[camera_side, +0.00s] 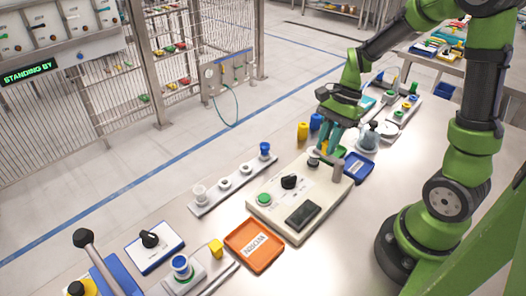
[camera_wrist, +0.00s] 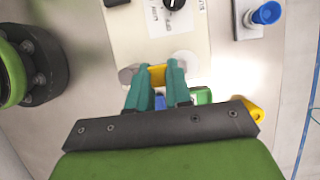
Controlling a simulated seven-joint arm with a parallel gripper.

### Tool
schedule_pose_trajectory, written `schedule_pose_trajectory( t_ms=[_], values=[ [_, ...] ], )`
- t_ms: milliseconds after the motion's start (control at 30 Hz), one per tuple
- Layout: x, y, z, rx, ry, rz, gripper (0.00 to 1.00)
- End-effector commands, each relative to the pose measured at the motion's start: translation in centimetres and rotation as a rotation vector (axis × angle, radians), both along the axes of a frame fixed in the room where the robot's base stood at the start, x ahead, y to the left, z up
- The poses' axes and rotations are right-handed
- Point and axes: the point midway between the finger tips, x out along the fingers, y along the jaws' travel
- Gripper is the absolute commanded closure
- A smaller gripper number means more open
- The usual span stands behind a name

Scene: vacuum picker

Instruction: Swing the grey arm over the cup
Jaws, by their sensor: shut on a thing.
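The cream vacuum picker box (camera_side: 270,203) stands on the table with a green button and black knob. My gripper (camera_side: 326,147) is at its far right end, its teal fingers pointing down. In the wrist view, my gripper (camera_wrist: 158,72) is shut on a yellow piece (camera_wrist: 158,75), which seems to be part of the grey arm. A round grey end (camera_wrist: 183,60) shows beside the fingers, and another grey disc (camera_wrist: 127,75) on the other side. A small grey post (camera_side: 313,160) stands by the fingers in the side view. I cannot tell which part is the cup.
A blue tray (camera_side: 366,160) lies right of the box, and an orange tray (camera_side: 237,240) in front. A rail with several small pieces (camera_side: 216,195) lies at the left. A yellow piece (camera_side: 303,131) and a blue piece (camera_side: 316,121) stand behind my gripper.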

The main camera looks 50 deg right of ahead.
Motion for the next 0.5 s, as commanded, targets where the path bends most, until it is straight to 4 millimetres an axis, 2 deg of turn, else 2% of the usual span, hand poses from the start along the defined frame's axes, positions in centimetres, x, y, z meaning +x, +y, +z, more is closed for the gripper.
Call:
schedule_pose_trajectory(
  t_ms=[300, 333, 500],
  values=[
    [0.08, -0.16, 0.15, 0.0, -0.003, -0.012, 1.0],
    [0.08, -0.17, 0.16, 0.0, -0.002, -0.013, 0.78],
    [0.04, -0.12, 0.09, 0.0, -0.001, -0.009, 0.55]
  ],
)
